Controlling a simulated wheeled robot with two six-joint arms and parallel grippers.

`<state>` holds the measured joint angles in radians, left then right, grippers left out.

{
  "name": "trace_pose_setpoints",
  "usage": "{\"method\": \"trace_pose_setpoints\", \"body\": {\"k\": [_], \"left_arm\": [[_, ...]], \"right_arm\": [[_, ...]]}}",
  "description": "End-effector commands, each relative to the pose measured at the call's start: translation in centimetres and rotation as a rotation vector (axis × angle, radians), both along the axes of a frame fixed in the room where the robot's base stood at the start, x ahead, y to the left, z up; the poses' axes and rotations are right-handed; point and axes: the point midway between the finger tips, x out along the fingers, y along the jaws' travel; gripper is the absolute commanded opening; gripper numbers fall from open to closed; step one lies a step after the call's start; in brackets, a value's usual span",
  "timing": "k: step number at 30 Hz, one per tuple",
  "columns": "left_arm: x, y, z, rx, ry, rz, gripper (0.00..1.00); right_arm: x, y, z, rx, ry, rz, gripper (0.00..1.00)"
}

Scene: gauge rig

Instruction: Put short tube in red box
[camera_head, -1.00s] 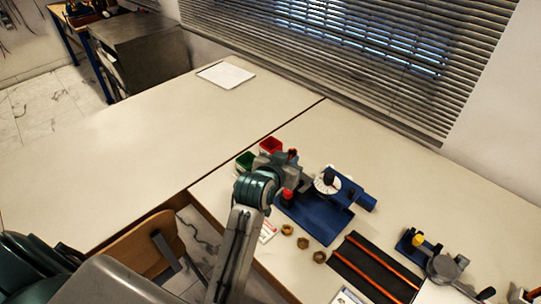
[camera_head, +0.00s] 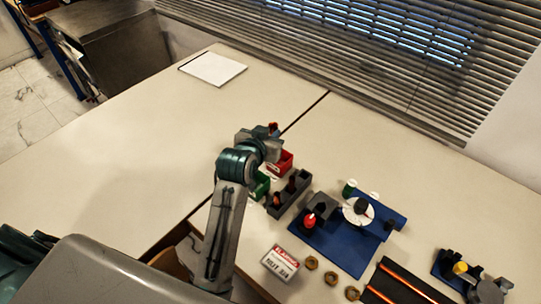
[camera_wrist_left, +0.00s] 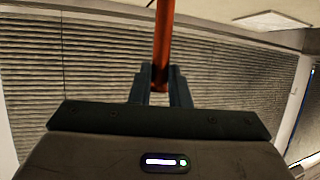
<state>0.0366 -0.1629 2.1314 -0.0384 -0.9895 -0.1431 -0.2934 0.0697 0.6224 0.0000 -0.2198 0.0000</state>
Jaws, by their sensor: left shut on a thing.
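My left gripper (camera_head: 272,133) is above and just behind the red box (camera_head: 284,163) in the head view. In the left wrist view the gripper (camera_wrist_left: 160,88) is shut on an orange-copper tube (camera_wrist_left: 164,40), which sticks up between the fingers. Only a small orange bit of the tube (camera_head: 273,127) shows in the head view; the arm hides much of the gripper. The red box is small and open-topped, partly hidden by my wrist. My right gripper is not in view.
A green box (camera_head: 259,186) and a dark compartment rack (camera_head: 287,198) stand by the red box. A blue gauge rig (camera_head: 345,240) lies to the right. Several brass nuts (camera_head: 311,263) and a black tray with long orange tubes (camera_head: 405,285) are in front. The left table is mostly clear.

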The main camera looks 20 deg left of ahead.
Motion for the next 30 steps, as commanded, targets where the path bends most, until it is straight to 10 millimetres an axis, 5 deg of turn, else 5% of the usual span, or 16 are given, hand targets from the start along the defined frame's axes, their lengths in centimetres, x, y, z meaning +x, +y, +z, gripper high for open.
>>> {"method": "trace_pose_setpoints", "body": {"k": [12,30], "left_arm": [[4.8,-0.8,-4.5,-0.004,0.002,-0.044,0.00],[5.1,-0.9,-12.9,-0.005,0.004,-0.046,0.00]], "right_arm": [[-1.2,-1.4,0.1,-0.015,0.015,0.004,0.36],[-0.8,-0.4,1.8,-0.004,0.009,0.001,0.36]]}}
